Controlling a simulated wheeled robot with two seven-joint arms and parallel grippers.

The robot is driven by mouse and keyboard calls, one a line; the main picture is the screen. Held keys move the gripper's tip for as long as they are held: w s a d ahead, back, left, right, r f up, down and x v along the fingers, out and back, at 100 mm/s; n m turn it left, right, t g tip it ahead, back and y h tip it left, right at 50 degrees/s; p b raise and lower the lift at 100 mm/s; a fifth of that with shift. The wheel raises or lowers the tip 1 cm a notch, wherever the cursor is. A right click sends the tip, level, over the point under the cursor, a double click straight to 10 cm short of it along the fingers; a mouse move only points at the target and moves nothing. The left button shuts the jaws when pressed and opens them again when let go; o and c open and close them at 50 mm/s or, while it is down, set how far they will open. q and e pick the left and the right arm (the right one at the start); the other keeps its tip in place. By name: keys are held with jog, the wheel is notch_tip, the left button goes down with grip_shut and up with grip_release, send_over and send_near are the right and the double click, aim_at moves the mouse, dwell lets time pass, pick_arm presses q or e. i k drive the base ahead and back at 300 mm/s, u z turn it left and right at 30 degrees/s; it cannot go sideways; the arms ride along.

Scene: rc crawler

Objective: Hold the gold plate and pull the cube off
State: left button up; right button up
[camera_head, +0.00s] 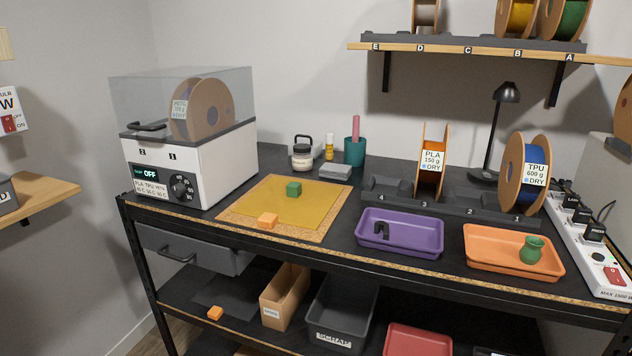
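The gold plate (268,206) lies flat on a cork mat (313,232) on the left half of the dark workbench. A green cube (294,189) stands on the plate toward its far side. An orange cube (268,220) stands at the plate's near edge; I cannot tell whether it rests on the plate or partly on the cork. Another small orange cube (215,313) lies on the lower shelf. Neither of my grippers shows in the head view.
A white filament dryer (200,168) stands left of the mat. A jar (302,158), a teal cup (354,152) and a grey block (336,172) stand behind it. A purple tray (400,246), an orange tray (478,258) and a spool rack (395,203) are to the right.

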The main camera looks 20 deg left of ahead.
aim_at(294, 188)
jog(key=k, duration=1.15)
jog(key=u, duration=0.9)
jog(key=i, duration=0.75)
jog(key=u, duration=0.65)
jog(key=i, duration=1)
jog(key=z, duration=0.45)
